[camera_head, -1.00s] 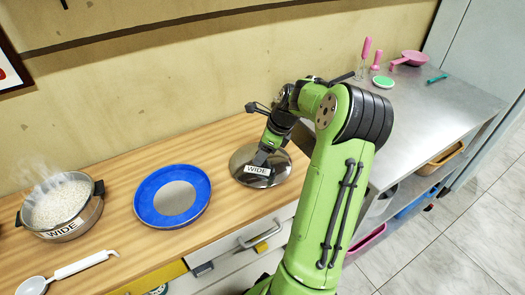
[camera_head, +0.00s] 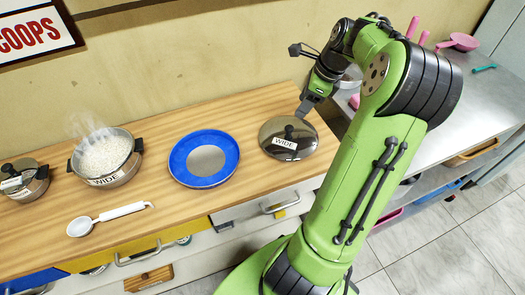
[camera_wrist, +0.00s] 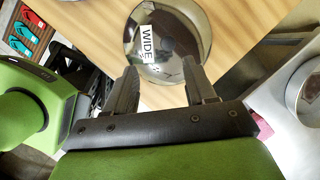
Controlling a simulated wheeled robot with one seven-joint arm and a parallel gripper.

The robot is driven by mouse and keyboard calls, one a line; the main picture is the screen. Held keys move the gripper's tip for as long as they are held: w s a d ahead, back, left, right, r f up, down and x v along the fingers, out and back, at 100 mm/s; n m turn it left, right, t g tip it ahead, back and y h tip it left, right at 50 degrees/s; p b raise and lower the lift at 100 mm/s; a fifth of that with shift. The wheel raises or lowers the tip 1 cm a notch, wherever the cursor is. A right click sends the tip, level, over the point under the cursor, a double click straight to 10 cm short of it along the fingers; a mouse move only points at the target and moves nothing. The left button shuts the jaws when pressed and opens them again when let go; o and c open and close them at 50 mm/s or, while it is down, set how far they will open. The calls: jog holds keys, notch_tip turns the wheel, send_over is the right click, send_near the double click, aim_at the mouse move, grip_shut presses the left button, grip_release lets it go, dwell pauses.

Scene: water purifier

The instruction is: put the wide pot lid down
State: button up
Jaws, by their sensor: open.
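The wide pot lid (camera_head: 276,146) is a round shiny metal lid with a dark knob and a white "WIDE" label. It lies flat on the wooden counter, right of the blue plate. In the wrist view the lid (camera_wrist: 160,38) lies beyond my fingertips. My gripper (camera_head: 303,108) is open and empty, above and just right of the lid, clear of its knob. Its two fingers also show in the wrist view (camera_wrist: 160,73). The wide pot (camera_head: 106,158), filled with white grains and steaming, stands open at the left of the counter.
A blue plate (camera_head: 185,173) with a grey centre lies between pot and lid. A white scoop (camera_head: 120,211) lies near the front edge. A smaller lidded pot (camera_head: 27,181) stands far left. A metal table (camera_head: 470,100) with pink utensils is at the right.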

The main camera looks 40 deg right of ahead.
jog(key=s+a+r+n+h, duration=0.1)
jog(key=a+r+n+h, duration=0.15)
jog(key=a+n, duration=0.6)
jog(key=a+r+n+h, duration=0.1)
jog(key=a+r+n, duration=0.35)
jog(key=a, duration=0.75)
jog(key=s+a+f+n+t+y, duration=0.1)
jog(key=s+a+n+t, duration=0.1)
jog(key=s+a+n, duration=0.7)
jog(key=s+n, duration=0.3)
jog(key=n, duration=0.3)
jog(key=shift+a+f+n, duration=0.25)
jog(key=shift+a+n, duration=0.1)
jog(key=shift+n, duration=0.05)
jog(key=shift+y, duration=0.25)
notch_tip(320, 180, up, 9)
jog(key=p, duration=0.8)
jog(key=shift+p, duration=0.35)
